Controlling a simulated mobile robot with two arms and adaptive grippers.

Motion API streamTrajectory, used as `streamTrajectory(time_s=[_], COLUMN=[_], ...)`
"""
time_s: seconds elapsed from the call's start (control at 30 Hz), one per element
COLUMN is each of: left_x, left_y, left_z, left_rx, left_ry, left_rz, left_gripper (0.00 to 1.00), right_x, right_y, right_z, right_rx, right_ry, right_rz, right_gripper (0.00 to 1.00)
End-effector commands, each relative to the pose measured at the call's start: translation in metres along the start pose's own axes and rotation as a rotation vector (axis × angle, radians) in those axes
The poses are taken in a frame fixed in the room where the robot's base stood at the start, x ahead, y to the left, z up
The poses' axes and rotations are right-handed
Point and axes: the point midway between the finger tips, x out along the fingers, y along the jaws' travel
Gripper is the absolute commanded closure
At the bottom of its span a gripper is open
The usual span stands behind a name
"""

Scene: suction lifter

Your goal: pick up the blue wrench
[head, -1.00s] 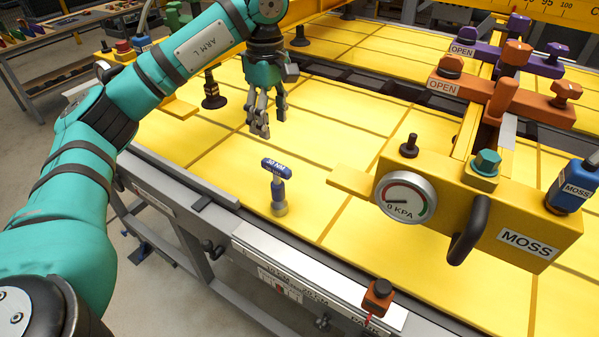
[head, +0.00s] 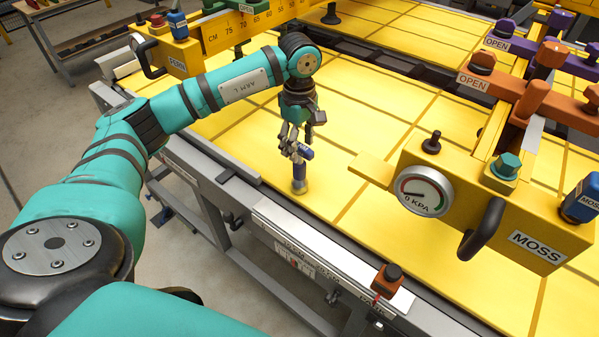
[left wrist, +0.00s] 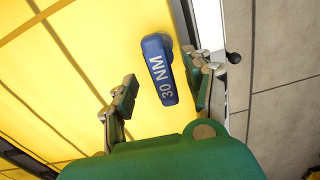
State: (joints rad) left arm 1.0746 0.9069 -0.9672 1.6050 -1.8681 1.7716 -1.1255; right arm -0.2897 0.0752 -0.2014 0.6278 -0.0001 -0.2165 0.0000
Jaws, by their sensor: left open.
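The blue wrench (head: 299,174) is a T-shaped tool standing upright on the yellow panel, near its front edge. Its blue handle, marked 30 NM, also shows in the left wrist view (left wrist: 160,72). My left gripper (head: 294,152) is open and points down at the handle, partly covering it in the head view. In the left wrist view, the left fingers (left wrist: 168,82) stand apart on either side of the handle, with the right finger closer to it. I cannot tell whether a finger touches it. My right gripper is not in view.
The yellow MOSS lifter beam (head: 490,215) with a pressure gauge (head: 424,191) reading 0 KPA stands right of the wrench. A FERN beam (head: 180,55) is at the back left. The panel around the wrench is mostly clear.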

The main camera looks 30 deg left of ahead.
Motion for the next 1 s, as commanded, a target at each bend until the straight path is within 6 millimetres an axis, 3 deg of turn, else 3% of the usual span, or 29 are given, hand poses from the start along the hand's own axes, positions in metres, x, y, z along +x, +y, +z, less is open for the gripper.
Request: streamTrajectory(time_s=[0.17,0.33,0.6,1.0], left_x=[0.022,0.043,0.047,0.047], left_y=[-0.005,-0.004,-0.004,-0.003], left_z=[0.004,0.004,0.004,0.004], left_rx=[0.002,0.0,0.001,0.001], left_ry=[-0.001,0.0,0.0,0.0], left_rz=[-0.007,-0.002,-0.001,-0.001], left_gripper=[0.48,0.48,0.49,1.0], right_x=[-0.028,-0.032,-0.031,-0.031], right_y=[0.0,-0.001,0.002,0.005], right_z=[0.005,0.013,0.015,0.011], right_rx=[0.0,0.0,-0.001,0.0], right_ry=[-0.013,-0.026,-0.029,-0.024], right_rz=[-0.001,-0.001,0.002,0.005], right_gripper=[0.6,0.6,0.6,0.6])
